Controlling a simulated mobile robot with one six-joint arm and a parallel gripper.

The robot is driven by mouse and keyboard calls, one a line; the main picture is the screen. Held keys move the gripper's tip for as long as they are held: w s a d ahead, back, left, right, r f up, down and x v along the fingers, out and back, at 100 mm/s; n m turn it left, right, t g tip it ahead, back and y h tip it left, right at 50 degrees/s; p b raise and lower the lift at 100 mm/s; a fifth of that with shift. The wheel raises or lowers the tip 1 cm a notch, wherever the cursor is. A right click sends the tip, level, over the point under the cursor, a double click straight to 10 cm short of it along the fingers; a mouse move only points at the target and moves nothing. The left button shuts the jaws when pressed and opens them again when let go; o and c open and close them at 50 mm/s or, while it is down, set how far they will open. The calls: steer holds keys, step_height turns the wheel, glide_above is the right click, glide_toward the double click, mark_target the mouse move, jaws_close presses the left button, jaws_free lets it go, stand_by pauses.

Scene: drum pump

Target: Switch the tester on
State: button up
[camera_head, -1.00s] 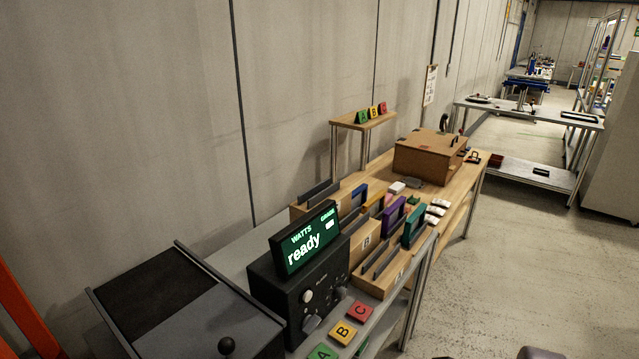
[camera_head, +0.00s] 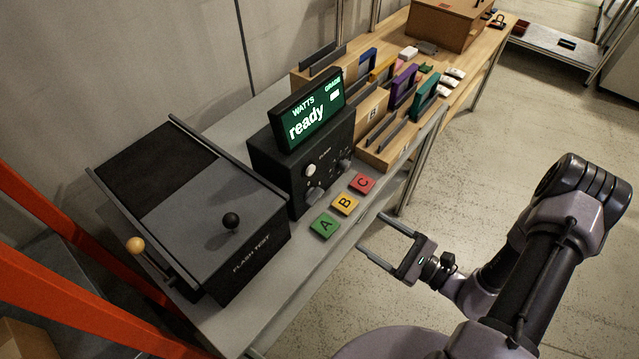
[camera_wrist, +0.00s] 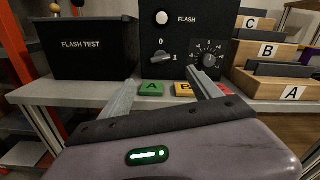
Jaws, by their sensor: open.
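The tester is a black box (camera_head: 270,160) with a lit green display (camera_head: 310,118) reading "WATTS", "GRADE" and "ready". In the wrist view its front panel (camera_wrist: 215,22) carries a white button (camera_wrist: 162,17) marked FLASH, a rotary switch (camera_wrist: 162,57) marked 0 and 1, and a numbered dial (camera_wrist: 207,59). I cannot tell for sure which mark the switch points to. My gripper (camera_head: 372,233) is open and empty, in front of the bench and apart from the tester. In the wrist view its fingers (camera_wrist: 160,84) point towards the panel, below the switch.
Green A (camera_head: 324,227), yellow B (camera_head: 345,204) and red C (camera_head: 362,183) tiles lie on the bench before the tester. The FLASH TEST box (camera_head: 255,240) with a black knob stands left. Wooden racks (camera_head: 372,120) stand right. Floor before the bench is clear.

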mark_target(318, 198)
steer(key=b+x, duration=0.3)
steer(key=x, duration=1.4)
steer(key=shift+w+a+f, duration=0.1)
steer(key=shift+w+f, duration=0.05)
steer(key=shift+w, duration=0.05)
